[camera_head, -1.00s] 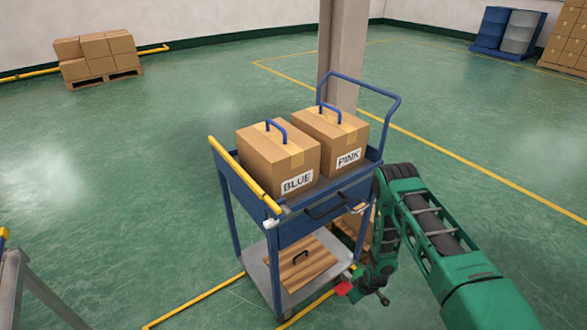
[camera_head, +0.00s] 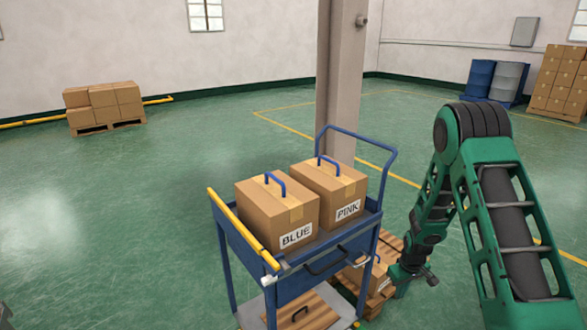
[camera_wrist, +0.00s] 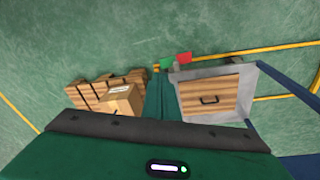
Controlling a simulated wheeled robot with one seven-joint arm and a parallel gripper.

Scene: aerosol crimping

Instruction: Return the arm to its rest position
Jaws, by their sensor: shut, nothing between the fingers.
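My gripper (camera_wrist: 174,62) shows at the top centre of the wrist view, with small red and green tips close together. It is shut and empty. It points down over the floor between a wooden pallet and the cart's lower shelf. In the head view my green arm is folded at the right, its elbow high and its forearm hanging down beside the cart. The gripper's fingers are hard to make out there.
A blue cart (camera_head: 240,232) carries a BLUE box (camera_head: 268,215) and a PINK box (camera_head: 326,188). A wooden lid with a handle (camera_wrist: 212,99) lies on its lower shelf. A low pallet (camera_wrist: 84,96) with a carton (camera_wrist: 122,101) stands beside it. A pillar (camera_head: 341,90) rises behind. Open floor lies left.

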